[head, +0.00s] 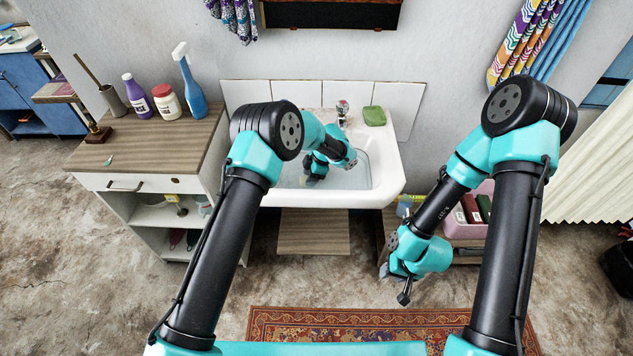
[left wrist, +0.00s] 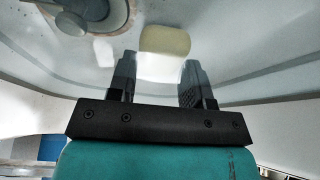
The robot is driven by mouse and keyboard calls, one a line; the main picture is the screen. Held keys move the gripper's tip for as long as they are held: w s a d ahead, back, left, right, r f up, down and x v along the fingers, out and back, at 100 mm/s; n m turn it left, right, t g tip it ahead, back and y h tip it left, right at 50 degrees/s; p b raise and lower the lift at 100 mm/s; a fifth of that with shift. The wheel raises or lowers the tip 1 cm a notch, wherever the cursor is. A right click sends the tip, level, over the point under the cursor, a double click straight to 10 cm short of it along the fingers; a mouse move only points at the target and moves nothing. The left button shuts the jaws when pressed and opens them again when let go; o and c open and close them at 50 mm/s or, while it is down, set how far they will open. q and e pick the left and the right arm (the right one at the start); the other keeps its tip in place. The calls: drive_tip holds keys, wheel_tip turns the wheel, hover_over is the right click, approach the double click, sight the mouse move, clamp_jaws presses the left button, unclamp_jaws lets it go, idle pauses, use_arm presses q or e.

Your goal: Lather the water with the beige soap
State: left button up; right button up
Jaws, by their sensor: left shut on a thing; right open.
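The beige soap (left wrist: 165,42) shows in the left wrist view at the fingertips of my left gripper (left wrist: 158,72), which is shut on it. In the head view my left gripper (head: 314,178) is down inside the white washtrough (head: 388,180), at the water (head: 347,177). The soap is mostly hidden there, and I cannot tell how deep it sits. No foam can be made out on the water. My right gripper (head: 403,294) is open and empty, hanging low to the right, in front of the trough.
A green soap (head: 374,115) lies on the trough's back rim beside the tap (head: 342,108). A purple bottle (head: 137,97), a jar (head: 166,102) and a blue spray bottle (head: 191,88) stand on the cabinet at left. A pink crate (head: 464,230) stands near my right arm.

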idle(0.3)
use_arm(q)
drive_tip(key=shift+s+d, duration=0.1)
drive_tip(key=shift+d, duration=2.85)
drive_tip(key=shift+a, duration=0.1)
drive_tip(key=shift+a, duration=2.9)
drive_tip(key=shift+d, duration=0.1)
drive_tip(key=shift+d, duration=2.9)
drive_tip(key=shift+a, duration=0.1)
drive_tip(key=shift+a, duration=2.9)
